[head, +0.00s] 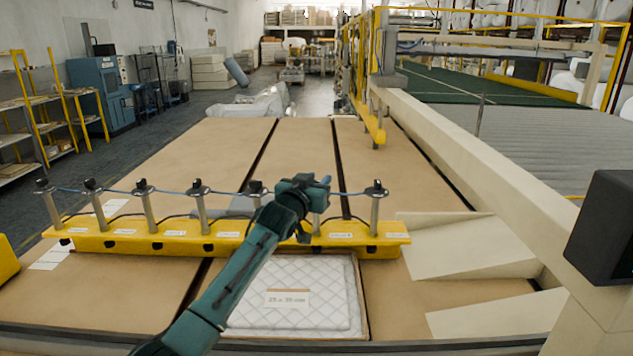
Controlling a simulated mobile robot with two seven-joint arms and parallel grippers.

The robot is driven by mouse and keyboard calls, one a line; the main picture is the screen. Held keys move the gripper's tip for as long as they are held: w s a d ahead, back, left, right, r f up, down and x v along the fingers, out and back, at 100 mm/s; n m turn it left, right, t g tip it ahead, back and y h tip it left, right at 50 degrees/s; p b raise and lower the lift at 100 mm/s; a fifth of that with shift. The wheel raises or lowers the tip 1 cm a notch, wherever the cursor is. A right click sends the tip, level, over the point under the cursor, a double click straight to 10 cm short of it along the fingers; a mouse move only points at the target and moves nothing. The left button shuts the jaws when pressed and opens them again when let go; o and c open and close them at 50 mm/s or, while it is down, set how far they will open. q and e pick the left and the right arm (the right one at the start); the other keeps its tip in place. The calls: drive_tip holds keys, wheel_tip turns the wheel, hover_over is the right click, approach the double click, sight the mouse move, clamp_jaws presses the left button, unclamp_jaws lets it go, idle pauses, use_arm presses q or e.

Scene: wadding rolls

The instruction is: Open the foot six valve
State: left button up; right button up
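A yellow bar (165,241) lies across the brown table and carries several upright metal posts with dark knobs, linked by a thin blue line. Small white labels sit along its front, too small to read. My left arm reaches in from the bottom, and my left gripper (318,186) is at a post (316,226) second from the right end. The gripper hides the top of that post, so I cannot tell whether it touches the knob or how its fingers stand. The rightmost post (376,207) stands clear beside it. My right gripper is not in view.
A quilted white pad (335,312) with a size label lies in front of the bar. Cream panels (455,250) lie to the right, beside a long beige beam (475,175). A dark box (605,230) stands at the right edge. The brown table (215,150) behind the bar is clear.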

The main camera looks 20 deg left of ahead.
use_arm(q)
drive_tip(key=c, duration=0.4)
drive_tip(key=shift+d+n+y+b, duration=0.2)
drive_tip(key=shift+n+y+b, duration=0.1)
drive_tip(key=shift+y+b, duration=0.15)
drive_tip(key=shift+c, duration=0.2)
drive_tip(key=shift+n+y+b, duration=0.3)
drive_tip(key=shift+y+b, duration=0.1)
drive_tip(key=shift+y, duration=0.05)
drive_tip(key=shift+n+y+b, duration=0.3)
drive_tip(key=shift+y+b, duration=0.15)
drive_tip(key=shift+y, duration=0.05)
drive_tip(key=shift+f+n+y+b, duration=0.1)
drive_tip(key=shift+n+y+b, duration=0.6)
drive_tip(key=shift+b, duration=0.55)
drive_tip(key=shift+a+n+y+b, duration=0.1)
drive_tip(key=shift+n+y+b, duration=0.3)
drive_tip(key=shift+y+b, duration=0.75)
drive_tip(key=shift+r+n+g+b, duration=0.2)
drive_tip(key=shift+n+g+b, duration=0.1)
drive_tip(key=shift+b, duration=0.25)
drive_tip(key=shift+a+r+y, duration=0.1)
drive_tip(key=shift+y, duration=0.15)
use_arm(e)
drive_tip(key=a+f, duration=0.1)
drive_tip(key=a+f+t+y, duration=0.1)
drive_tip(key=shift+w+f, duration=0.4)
